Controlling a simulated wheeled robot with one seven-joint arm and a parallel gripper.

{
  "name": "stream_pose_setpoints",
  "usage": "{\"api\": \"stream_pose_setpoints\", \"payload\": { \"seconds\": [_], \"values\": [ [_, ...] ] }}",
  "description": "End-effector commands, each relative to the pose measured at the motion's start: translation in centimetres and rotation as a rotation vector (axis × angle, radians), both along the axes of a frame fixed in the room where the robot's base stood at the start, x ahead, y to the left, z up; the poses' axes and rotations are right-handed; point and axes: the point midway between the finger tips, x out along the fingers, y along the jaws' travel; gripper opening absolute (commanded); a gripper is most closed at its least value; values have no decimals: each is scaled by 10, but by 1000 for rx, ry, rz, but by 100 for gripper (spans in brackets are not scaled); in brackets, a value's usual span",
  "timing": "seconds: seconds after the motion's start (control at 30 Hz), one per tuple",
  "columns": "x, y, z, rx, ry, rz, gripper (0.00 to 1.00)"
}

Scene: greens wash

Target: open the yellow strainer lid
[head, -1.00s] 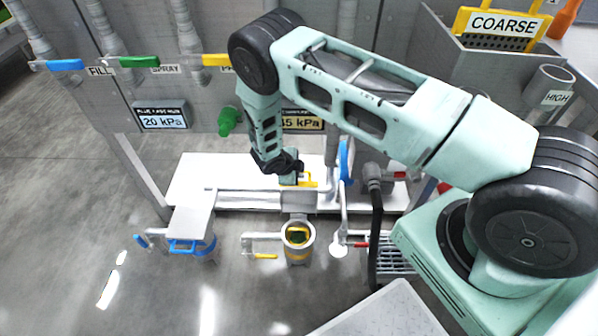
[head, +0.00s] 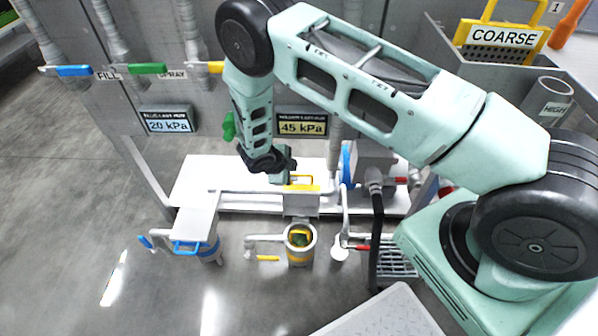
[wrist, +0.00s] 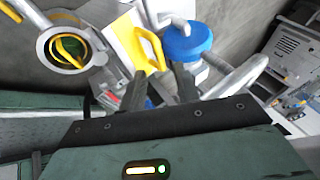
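The yellow-banded strainer (head: 298,258) stands low at centre with its mouth uncovered, and a yellow handle shows inside. Its lid (head: 300,204) is swung up and back behind the mouth, with a yellow handle (head: 303,187) on it. In the wrist view the strainer's round mouth (wrist: 48,46) is at upper left, and the lid handle (wrist: 154,50) lies just beyond my fingertips. My gripper (wrist: 160,78) is open, with a gap between its fingers and nothing visibly held. In the head view my gripper (head: 281,179) is beside the lid handle, slightly left of it; its fingertips are hidden there.
A blue-handled strainer (head: 190,230) with a closed white lid stands to the left. A blue round part (wrist: 187,42) is close right of the lid handle in the wrist view. A black hose (head: 377,235), pipes and a floor grate (head: 398,258) are to the right. Front-left floor is clear.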

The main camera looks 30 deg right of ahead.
Motion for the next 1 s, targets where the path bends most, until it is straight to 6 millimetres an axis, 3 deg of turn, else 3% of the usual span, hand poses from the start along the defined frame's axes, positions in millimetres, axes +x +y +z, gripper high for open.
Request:
{"api": "stream_pose_setpoints", "payload": {
  "seconds": [0.03,0.2,0.4,0.6,1.0],
  "values": [
    [-2,7,14,2,-1,1,32],
    [-9,29,45,2,-3,1,32],
    [-16,47,71,0,-1,1,32],
    [-19,55,81,0,-1,1,32],
    [-19,55,81,-1,-1,0,32]
  ]
}}
